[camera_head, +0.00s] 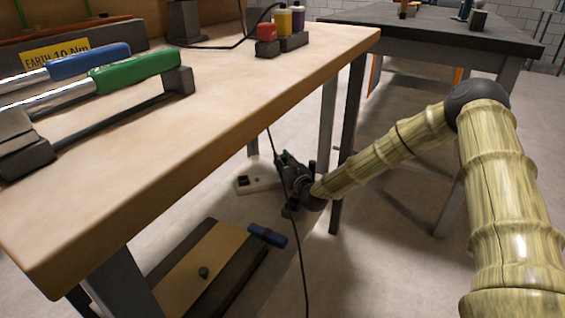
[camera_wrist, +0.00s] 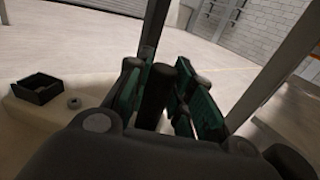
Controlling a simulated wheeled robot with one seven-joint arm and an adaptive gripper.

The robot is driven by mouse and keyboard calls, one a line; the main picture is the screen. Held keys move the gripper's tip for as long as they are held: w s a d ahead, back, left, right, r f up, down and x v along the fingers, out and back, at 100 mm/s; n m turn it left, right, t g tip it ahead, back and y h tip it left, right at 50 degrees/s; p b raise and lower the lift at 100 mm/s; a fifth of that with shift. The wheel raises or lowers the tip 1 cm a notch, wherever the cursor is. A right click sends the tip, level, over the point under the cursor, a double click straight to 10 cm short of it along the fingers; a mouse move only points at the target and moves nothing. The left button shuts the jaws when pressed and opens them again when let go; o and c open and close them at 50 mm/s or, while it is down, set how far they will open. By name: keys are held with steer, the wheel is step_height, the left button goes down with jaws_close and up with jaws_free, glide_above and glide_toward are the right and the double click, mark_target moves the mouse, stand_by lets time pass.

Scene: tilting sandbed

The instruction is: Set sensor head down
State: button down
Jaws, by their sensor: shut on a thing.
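My gripper (camera_head: 290,170) is low beneath the table, just right of a pale block. In the wrist view my gripper (camera_wrist: 163,84) has its green-padded fingers closed on a dark upright cylinder, which I take to be the sensor head (camera_wrist: 157,92). Its lower end is hidden by the gripper body. The pale block (camera_head: 245,184) lies near the floor and also shows at left in the wrist view (camera_wrist: 30,122), bearing a black open square box (camera_wrist: 40,88) and a small grey ring (camera_wrist: 73,102). I cannot tell whether the held piece touches anything below.
A wooden table (camera_head: 250,80) overhangs the area, with a leg (camera_head: 347,140) close right of my gripper. A black cable (camera_head: 292,200) hangs past my gripper. A wood-topped dark box (camera_head: 205,268) and a blue item (camera_head: 267,236) lie lower left. Open floor lies right.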

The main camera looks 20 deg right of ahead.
steer(key=shift+f, duration=0.15)
steer(key=c, duration=1.3)
jaws_free()
steer(key=shift+o, duration=0.2)
steer(key=shift+s+r, duration=0.15)
steer(key=shift+r, duration=0.05)
steer(key=s+p, duration=0.1)
steer(key=s, duration=0.2)
steer(key=s+d+p, duration=0.1)
steer(key=s+p, duration=0.1)
steer(key=s, duration=0.2)
steer(key=s+p, duration=0.2)
steer(key=s, duration=0.1)
steer(key=shift+s+d, duration=0.15)
steer(key=shift+d, duration=0.15)
steer(key=shift+s+d+f, duration=0.1)
steer(key=shift+s, duration=0.55)
